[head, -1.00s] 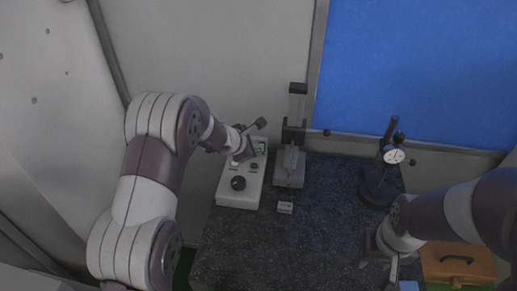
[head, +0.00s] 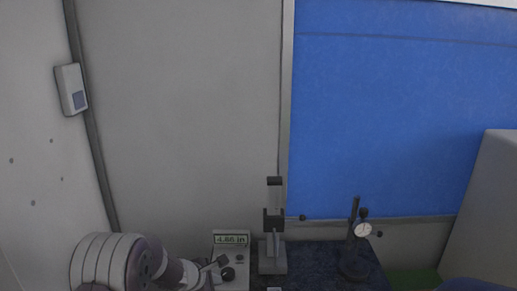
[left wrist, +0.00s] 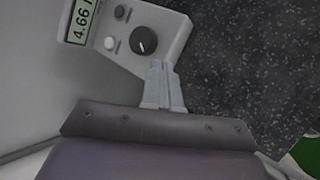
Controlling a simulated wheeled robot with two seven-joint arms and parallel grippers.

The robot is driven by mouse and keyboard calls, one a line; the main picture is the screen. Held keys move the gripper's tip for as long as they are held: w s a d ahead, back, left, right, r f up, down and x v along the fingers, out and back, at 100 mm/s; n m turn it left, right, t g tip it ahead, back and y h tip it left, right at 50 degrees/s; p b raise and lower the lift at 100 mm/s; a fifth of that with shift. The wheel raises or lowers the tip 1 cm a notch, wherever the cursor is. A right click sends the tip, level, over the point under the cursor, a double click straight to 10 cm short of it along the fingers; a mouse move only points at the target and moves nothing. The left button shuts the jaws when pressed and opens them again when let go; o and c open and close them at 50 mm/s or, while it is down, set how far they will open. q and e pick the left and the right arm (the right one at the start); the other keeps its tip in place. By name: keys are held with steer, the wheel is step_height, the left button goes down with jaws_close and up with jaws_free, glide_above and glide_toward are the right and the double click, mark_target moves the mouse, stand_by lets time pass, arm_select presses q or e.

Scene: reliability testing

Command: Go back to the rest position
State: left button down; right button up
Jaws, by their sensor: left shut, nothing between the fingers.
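My left arm comes in at the lower left of the head view, and its gripper (head: 216,270) is beside the white instrument. In the left wrist view my left gripper (left wrist: 160,68) is shut and empty, its fingertips over the edge of the instrument (left wrist: 168,32). The instrument's lit display (head: 231,239) shows a reading in inches; its black knob shows in both views. My right gripper is not in view.
A clamp-like stand (head: 273,262) is right of the instrument on the dark speckled table (head: 318,258). A dial gauge (head: 362,230) on a black stand is farther right. A wall and blue panel (head: 400,110) are behind. A grey block rises at right.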

arm_select(q)
steer(key=s+f+m+g+b, duration=0.1)
steer(key=s+f+m+b, duration=0.1)
steer(key=s+m, duration=0.2)
steer(key=s+f+m+g+b, duration=0.2)
steer(key=s+m, duration=0.1)
steer(key=s, duration=0.4)
steer(key=s+a+f+m+g+y+b, duration=0.1)
steer(key=s+f+m+g+b, duration=0.1)
steer(key=s, duration=0.4)
steer(key=shift+s+f+m, duration=0.1)
steer(key=shift+f+m, duration=0.15)
steer(key=shift+m, duration=0.4)
steer(key=shift+f+m, duration=0.25)
steer(key=shift+m, duration=0.4)
steer(key=s+a+f+m+y+b, duration=0.1)
steer(key=s+a+f+m+b, duration=0.1)
steer(key=s+m+b, duration=0.2)
steer(key=s+a+f+m+g+y+b, duration=0.1)
steer(key=s+a+f+m+y+b, duration=0.1)
steer(key=s+b, duration=0.5)
steer(key=shift+s+a+f+m, duration=0.45)
steer(key=shift+f+m, duration=0.4)
steer(key=shift+m, duration=0.35)
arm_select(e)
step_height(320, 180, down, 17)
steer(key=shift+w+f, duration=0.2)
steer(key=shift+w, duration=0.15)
